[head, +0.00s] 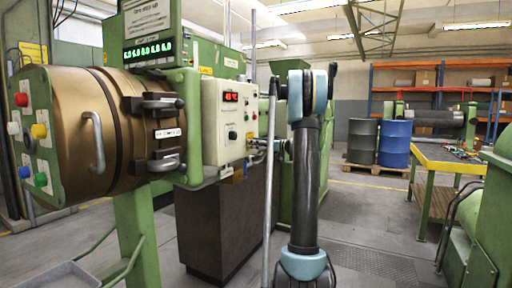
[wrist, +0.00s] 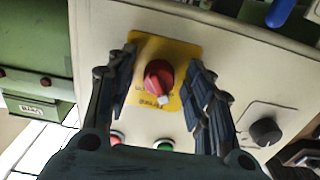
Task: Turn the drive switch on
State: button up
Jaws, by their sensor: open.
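A red rotary switch (wrist: 158,77) with a white pointer mark sits on a yellow plate (wrist: 181,47) on a cream panel in the wrist view. The plate's lettering is upside down and too blurred to read. The white mark points to the lower right in this picture. My gripper (wrist: 163,62) is open, with one finger on each side of the switch and visible gaps between. I cannot tell how far the fingertips are from the panel. In the head view my gripper (head: 258,146) is small at the right side of the cream control box (head: 222,148).
Red (wrist: 117,138) and green (wrist: 165,146) buttons sit close by the switch, partly behind my gripper. A black knob (wrist: 265,132) is to the right. The large barrel machine (head: 75,120) stands left of the control box.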

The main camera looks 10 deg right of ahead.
jog(key=c, duration=1.1)
jog(key=shift+d, duration=0.2)
jog(key=shift+a, duration=0.1)
jog(key=shift+m, duration=0.6)
jog(key=m, duration=0.5)
jog(key=shift+a+m, duration=0.15)
jog(key=shift+m, duration=0.25)
jog(key=m, duration=0.3)
jog(key=shift+r, duration=0.1)
jog(key=shift+m, duration=1.8)
jog(key=shift+o, duration=0.2)
jog(key=shift+m, duration=0.3)
